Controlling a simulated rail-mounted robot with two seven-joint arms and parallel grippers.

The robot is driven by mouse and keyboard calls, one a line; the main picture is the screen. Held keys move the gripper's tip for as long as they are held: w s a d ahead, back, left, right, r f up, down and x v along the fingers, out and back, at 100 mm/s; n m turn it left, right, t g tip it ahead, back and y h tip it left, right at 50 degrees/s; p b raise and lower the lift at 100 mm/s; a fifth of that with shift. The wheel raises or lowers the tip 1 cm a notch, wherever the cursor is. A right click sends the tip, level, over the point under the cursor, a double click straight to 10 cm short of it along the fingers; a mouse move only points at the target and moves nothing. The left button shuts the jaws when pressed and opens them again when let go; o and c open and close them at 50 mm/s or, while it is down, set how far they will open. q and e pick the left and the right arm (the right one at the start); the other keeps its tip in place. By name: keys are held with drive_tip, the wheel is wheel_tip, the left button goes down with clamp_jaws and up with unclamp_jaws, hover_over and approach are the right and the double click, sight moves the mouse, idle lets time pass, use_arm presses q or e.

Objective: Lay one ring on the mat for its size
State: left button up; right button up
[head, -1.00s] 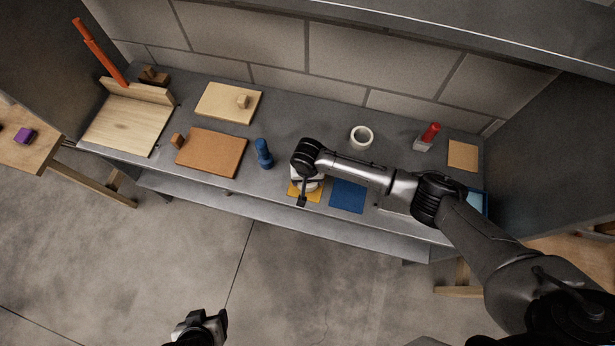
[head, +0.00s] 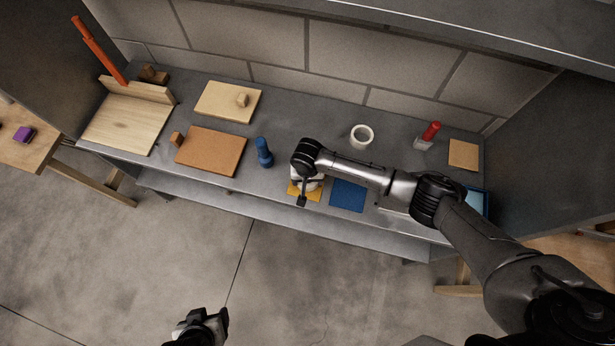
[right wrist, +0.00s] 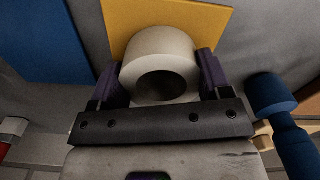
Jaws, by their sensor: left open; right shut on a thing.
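My right gripper (right wrist: 158,82) is shut on a white ring (right wrist: 162,62), with one purple finger on each side of it. The ring is at the yellow mat (right wrist: 140,15); I cannot tell whether it touches it. In the head view the yellow mat (head: 313,194) shows partly under my right gripper (head: 303,192). Right beside it lies a blue mat (head: 348,196), bare. A second white ring (head: 362,137) lies on the grey shelf behind the blue mat. My left gripper (head: 222,318) is open and empty, low in front of the shelf over the floor.
A blue bottle-like object (head: 264,153) stands left of the yellow mat. Further left are an orange-brown board (head: 212,152), a light board (head: 222,101) and a wooden board (head: 125,122). A red-topped object (head: 428,135) and a tan mat (head: 463,155) are at the right.

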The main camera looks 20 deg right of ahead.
drive_tip(key=o, duration=1)
drive_tip(key=shift+r, duration=0.55)
wheel_tip(320, 180, up, 13)
drive_tip(key=p, duration=0.2)
drive_tip(key=shift+f, duration=0.2)
